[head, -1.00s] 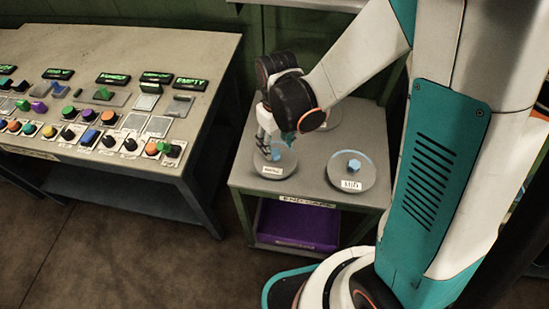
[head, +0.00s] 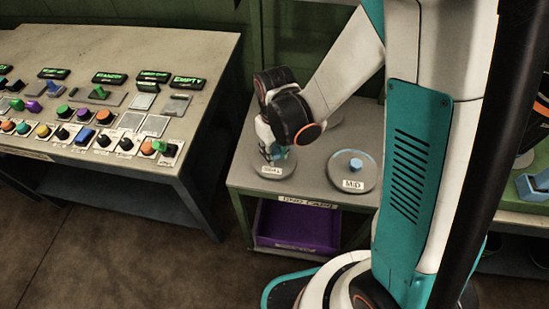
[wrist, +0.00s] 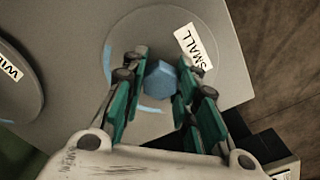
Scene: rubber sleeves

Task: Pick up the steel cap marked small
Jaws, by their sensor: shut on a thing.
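The steel cap marked small (head: 289,160) is a round grey disc at the front left of the stand's top, its white label facing front. In the wrist view the cap (wrist: 125,40) shows its SMALL label and a blue knob (wrist: 160,80) at its middle. My gripper (wrist: 161,88) has its green-padded fingers on both sides of that knob and is shut on it. In the head view my gripper (head: 277,156) points down onto the cap and hides the knob. The cap appears to rest on the stand; I see no gap under it.
A cap marked MID (head: 370,170) with a blue knob lies to the right. Another cap (head: 336,114) lies behind my gripper, partly hidden. The stand (head: 310,180) has a purple bin (head: 298,226) below. A button console (head: 215,80) stands left, across a gap.

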